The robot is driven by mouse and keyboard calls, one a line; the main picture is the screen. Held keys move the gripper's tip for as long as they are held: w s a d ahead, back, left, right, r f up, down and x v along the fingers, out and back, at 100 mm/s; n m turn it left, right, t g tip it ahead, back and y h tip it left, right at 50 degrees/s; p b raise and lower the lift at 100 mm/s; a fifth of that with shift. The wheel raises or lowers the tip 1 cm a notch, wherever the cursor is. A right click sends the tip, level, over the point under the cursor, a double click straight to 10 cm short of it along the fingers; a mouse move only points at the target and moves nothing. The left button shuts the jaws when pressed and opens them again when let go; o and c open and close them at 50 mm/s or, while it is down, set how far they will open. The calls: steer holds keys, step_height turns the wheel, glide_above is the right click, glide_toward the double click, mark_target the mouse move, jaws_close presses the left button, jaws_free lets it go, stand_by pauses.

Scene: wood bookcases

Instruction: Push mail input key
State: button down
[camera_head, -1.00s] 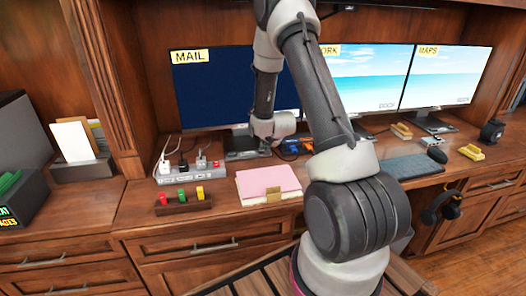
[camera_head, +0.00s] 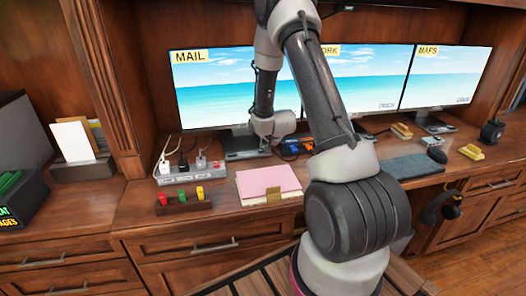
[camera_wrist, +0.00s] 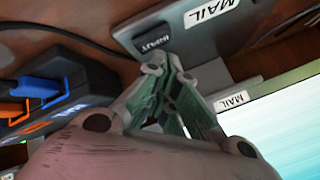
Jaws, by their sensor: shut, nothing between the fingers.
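The mail monitor (camera_head: 212,95), labelled MAIL, shows a bright beach picture in the head view. Its grey base (camera_wrist: 200,40) carries a MAIL label in the wrist view. A dark key (camera_wrist: 153,42) marked INPUT sits on that base. My gripper (camera_wrist: 160,72) is shut and empty, its tips right at the near edge of the key. I cannot tell whether they touch it. In the head view my gripper is small and mostly hidden by the wrist, low in front of the mail monitor.
A black box with blue and orange plugs (camera_wrist: 45,95) lies close left of my gripper in the wrist view. A power strip (camera_head: 190,171), a pink folder (camera_head: 268,182) and a rack of coloured blocks (camera_head: 183,199) are on the desk. Two more monitors, including MAPS (camera_head: 445,75), stand to the right.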

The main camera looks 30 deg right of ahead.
step_height(320, 180, up, 6)
stand_by(0.8)
stand_by(0.3)
